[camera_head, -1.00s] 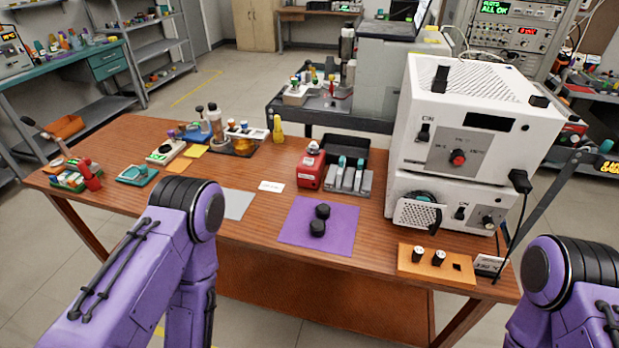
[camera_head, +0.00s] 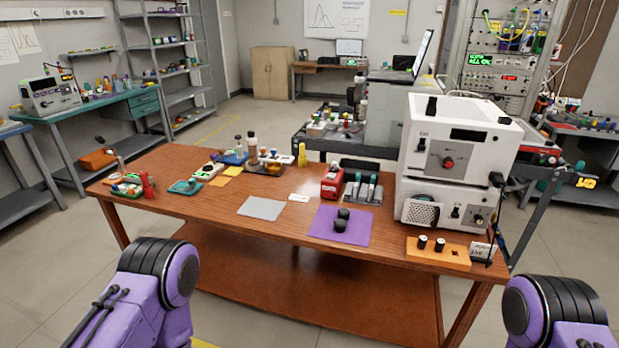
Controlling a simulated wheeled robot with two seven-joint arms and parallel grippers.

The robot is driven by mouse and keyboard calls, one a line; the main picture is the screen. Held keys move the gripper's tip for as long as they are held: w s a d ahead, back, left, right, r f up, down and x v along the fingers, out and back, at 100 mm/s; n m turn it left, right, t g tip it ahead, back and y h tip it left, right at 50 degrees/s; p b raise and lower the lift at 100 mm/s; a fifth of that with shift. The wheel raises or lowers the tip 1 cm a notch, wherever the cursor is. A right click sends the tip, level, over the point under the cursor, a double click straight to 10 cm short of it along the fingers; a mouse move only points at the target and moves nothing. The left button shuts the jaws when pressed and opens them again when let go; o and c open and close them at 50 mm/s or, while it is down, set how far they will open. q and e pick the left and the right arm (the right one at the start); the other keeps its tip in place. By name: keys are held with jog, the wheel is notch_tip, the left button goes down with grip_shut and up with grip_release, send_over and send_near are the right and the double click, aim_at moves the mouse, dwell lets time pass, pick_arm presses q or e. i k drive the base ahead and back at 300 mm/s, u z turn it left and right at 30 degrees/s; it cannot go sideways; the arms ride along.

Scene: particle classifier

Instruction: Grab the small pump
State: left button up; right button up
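I cannot tell for sure which item is the small pump. A small red device (camera_head: 332,182) with a dark top stands on the brown wooden table (camera_head: 200,232), left of a grey rack holding several vials (camera_head: 363,189). Two black round pieces (camera_head: 341,225) sit close together on a purple mat (camera_head: 322,236) at the table's front middle. Only my purple arm links show, at the lower left and lower right. Both grippers are out of view.
Two stacked white instruments (camera_head: 456,150) stand at the table's right. An orange plate (camera_head: 450,255) with black knobs lies before them. A grey mat (camera_head: 262,209) is bare. Bottles and small parts crowd the back left. The front left tabletop is clear.

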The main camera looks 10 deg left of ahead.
aim_at(330, 188)
jog(key=u, duration=0.5)
jog(key=i, duration=1.95)
jog(key=z, duration=1.2)
jog(key=k, duration=0.7)
jog(key=z, duration=0.35)
